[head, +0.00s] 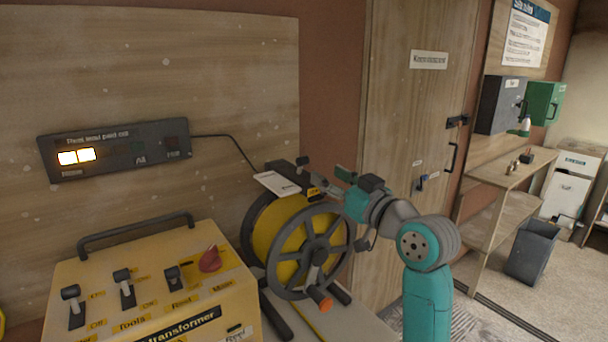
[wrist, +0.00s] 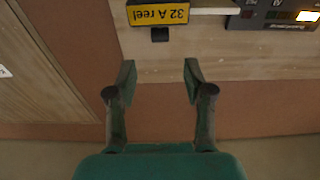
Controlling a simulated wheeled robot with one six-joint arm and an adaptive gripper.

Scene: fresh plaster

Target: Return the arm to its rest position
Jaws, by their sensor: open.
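My teal arm rises at the right of the reel in the head view, bent at its elbow, with my gripper (head: 342,184) reaching left beside the reel's top. In the wrist view my gripper (wrist: 159,78) is open, its two green fingers spread with nothing between them. Beyond the fingertips is a yellow label reading "32 A reel" (wrist: 158,14), upside down, with a small black part below it. The fingers appear apart from it. In the head view part of the gripper is hard to make out against the reel.
The yellow cable reel (head: 265,231) stands next to the yellow transformer box (head: 150,285) with switches. A dark panel (head: 115,148) with lit lamps is on the wooden wall. A wooden door (head: 415,110) is behind my arm. A shelf (head: 510,168) and a dark bin (head: 532,250) stand at right.

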